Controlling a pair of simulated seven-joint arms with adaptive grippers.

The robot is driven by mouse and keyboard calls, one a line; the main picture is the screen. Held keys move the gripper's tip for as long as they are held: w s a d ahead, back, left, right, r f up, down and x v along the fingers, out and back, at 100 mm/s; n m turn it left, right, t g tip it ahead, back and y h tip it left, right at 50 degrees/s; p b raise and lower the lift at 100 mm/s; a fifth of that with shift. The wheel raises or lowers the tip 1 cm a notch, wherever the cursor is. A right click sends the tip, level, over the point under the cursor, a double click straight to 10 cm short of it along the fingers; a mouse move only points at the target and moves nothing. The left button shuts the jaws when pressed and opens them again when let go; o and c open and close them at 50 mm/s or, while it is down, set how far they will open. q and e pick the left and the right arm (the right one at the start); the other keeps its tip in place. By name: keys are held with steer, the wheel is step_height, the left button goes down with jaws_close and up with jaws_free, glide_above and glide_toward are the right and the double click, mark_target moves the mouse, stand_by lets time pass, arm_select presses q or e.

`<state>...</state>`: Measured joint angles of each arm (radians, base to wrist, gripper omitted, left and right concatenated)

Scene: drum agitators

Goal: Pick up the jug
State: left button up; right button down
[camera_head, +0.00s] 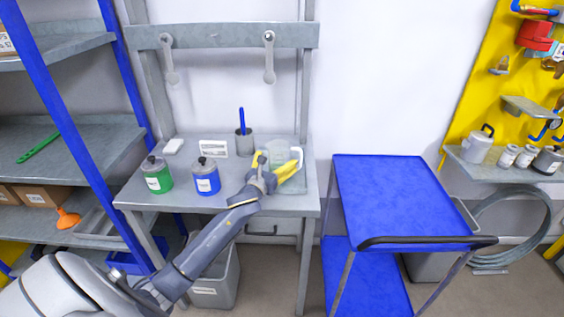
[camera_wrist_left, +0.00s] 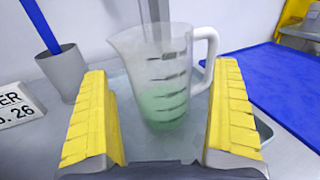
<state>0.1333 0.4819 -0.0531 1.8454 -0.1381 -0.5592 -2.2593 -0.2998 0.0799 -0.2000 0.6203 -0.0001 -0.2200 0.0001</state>
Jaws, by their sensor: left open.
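The jug (camera_wrist_left: 160,80) is clear, with dark level marks, green liquid at its base and a white handle on its right side. It stands upright near the right end of the grey workbench, on what looks like a tray (camera_wrist_left: 264,130). In the head view the jug (camera_head: 277,152) is partly hidden by my left gripper (camera_head: 277,170). My left gripper has yellow padded fingers and is open. In the left wrist view its fingers (camera_wrist_left: 163,120) stand on either side of the jug, with gaps to its body. The handle reaches close to the right finger. My right gripper is not in view.

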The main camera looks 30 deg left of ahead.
arm_select(q)
steer(key=shift+w+a, duration=0.15)
steer(key=shift+w, duration=0.6)
steer(key=shift+w+a, duration=0.1)
steer(key=shift+w, duration=0.6)
steer(key=shift+c, duration=0.2)
steer(key=c, duration=1.4)
steer(key=shift+o, duration=0.2)
steer(key=shift+r, duration=0.2)
step_height(320, 180, up, 19)
steer(key=shift+r, duration=0.15)
